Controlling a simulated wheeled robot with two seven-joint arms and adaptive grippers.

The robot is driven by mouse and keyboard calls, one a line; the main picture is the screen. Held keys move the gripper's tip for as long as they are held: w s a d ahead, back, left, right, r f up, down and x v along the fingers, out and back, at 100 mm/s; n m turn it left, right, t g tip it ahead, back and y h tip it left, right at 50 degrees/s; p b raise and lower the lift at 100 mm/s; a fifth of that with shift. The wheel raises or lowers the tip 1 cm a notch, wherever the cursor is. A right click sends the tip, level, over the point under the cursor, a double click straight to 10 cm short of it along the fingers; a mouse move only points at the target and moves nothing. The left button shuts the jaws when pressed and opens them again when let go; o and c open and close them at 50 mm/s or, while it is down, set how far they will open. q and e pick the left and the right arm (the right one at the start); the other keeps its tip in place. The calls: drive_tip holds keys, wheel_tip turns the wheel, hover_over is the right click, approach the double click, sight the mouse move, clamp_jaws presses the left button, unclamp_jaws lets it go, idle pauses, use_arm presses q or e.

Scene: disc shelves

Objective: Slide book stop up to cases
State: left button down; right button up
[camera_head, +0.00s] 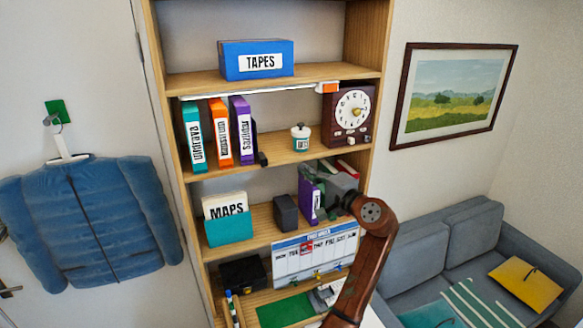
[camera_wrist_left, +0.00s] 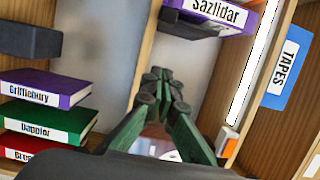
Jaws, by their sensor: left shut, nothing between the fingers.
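On the middle shelf a teal case (camera_head: 193,137), an orange case (camera_head: 220,132) and a purple case (camera_head: 241,130) stand in a row. A small black book stop (camera_head: 262,158) is at the right of the purple case, close to its foot; I cannot tell if they touch. The purple case (camera_wrist_left: 212,12) and black stop (camera_wrist_left: 190,27) also show at the top of the left wrist view. My left gripper (camera_head: 318,175) is shut and empty, in front of the lower shelf's right part; its fingertips (camera_wrist_left: 160,76) show in the left wrist view. My right gripper is out of view.
The lower shelf holds a MAPS box (camera_head: 228,228), a dark block (camera_head: 286,212) and upright purple (camera_wrist_left: 45,88), green (camera_wrist_left: 50,122) and red cases. A white jar (camera_head: 300,138) and a clock (camera_head: 350,112) stand right on the middle shelf. A TAPES box (camera_head: 257,60) is above.

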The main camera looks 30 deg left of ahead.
use_arm(q)
drive_tip(key=p, duration=0.3)
approach(276, 162)
drive_tip(key=w+a, duration=0.1)
drive_tip(key=w+a+r, duration=0.1)
drive_tip(key=a, duration=0.1)
drive_tip(key=w+a+r, duration=0.1)
drive_tip(key=w, duration=0.1)
drive_tip(key=shift+a+r, duration=0.15)
drive_tip(key=shift+r, duration=0.05)
drive_tip(key=shift+s+a+f+p, duration=0.15)
drive_tip(key=shift+s+a+p, duration=0.45)
drive_tip(key=shift+s+a, duration=0.8)
drive_tip(key=shift+a, duration=0.1)
